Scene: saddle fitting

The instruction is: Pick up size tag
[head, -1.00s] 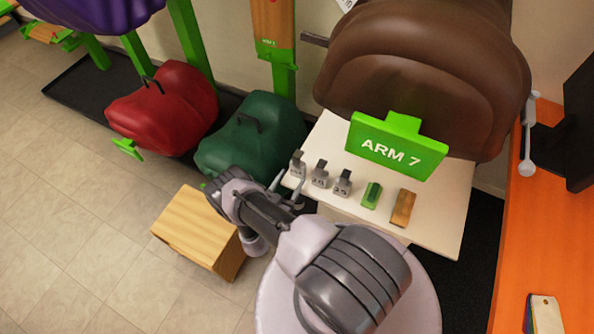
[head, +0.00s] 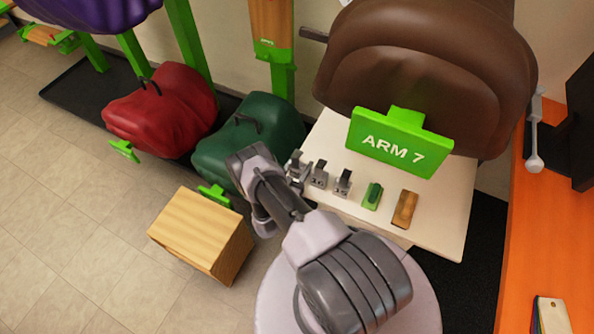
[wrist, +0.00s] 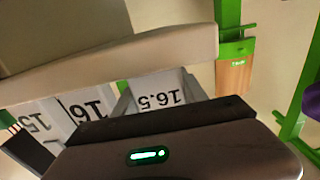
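Several small grey size tags stand in a row on the white tabletop (head: 440,228), below the green ARM 7 sign (head: 398,145). The middle tag (head: 319,174) and the right tag (head: 342,183) stand free. In the wrist view the tags read upside down: 16.5 (wrist: 158,91), 16 (wrist: 88,106) and 15 (wrist: 38,122). My gripper (head: 297,170) is at the leftmost tag in the head view and partly hides it. In the wrist view its fingers lie either side of the 16.5 tag, near its edges. Whether they press on it cannot be seen.
A green block (head: 372,196) and a brown wooden block (head: 404,209) lie right of the tags. A brown saddle (head: 425,70) looms behind the table. A wooden box (head: 200,233) stands on the floor at left, with green (head: 245,145) and red (head: 162,110) saddles behind it.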

